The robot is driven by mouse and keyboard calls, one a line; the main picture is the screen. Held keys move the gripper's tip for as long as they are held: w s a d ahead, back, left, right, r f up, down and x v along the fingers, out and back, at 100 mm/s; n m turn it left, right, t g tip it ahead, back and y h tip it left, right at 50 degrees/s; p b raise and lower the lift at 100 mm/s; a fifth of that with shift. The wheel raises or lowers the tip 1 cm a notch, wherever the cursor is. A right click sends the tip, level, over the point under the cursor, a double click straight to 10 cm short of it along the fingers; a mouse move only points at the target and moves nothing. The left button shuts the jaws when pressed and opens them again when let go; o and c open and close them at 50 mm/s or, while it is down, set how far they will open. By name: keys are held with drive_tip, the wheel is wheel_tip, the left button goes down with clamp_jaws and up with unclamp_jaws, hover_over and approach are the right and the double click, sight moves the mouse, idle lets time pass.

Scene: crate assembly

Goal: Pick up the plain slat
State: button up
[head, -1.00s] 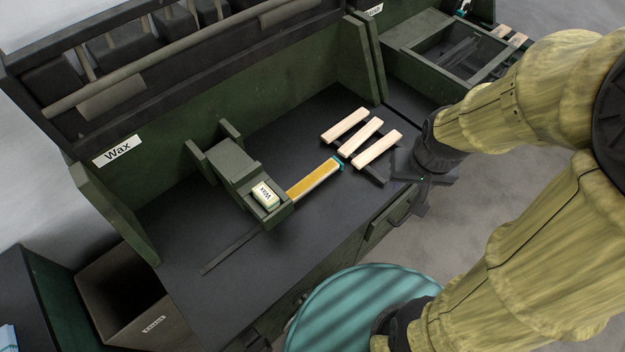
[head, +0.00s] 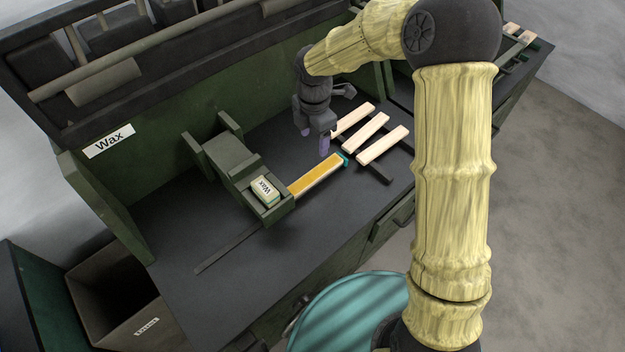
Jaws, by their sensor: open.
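Several pale plain slats (head: 366,133) lie side by side across dark rails on the right part of the black workbench. They are bare light wood. My gripper (head: 328,143) hangs above the bench, pointing down, just left of the leftmost slat and behind the yellow slat. Its fingers are open and nothing shows between them.
A yellow-topped slat (head: 315,176) with a teal end sticks out of a green fixture (head: 233,160). A wax block (head: 264,190) sits on that fixture. A dark bin (head: 120,295) stands at the left.

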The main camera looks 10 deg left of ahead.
drive_tip(key=shift+w+a+f+n, duration=0.2)
drive_tip(key=shift+a+f+n, duration=0.1)
drive_tip(key=shift+a+n, duration=0.35)
hover_over(309, 178)
wheel_tip(309, 178, down, 12)
drive_tip(key=shift+s+d+f+p, duration=0.15)
drive_tip(key=shift+p, duration=0.15)
drive_tip(key=shift+f, duration=0.1)
drive_tip(key=f+p, duration=0.1)
drive_tip(key=f, duration=0.4)
drive_tip(key=shift+w, duration=0.2)
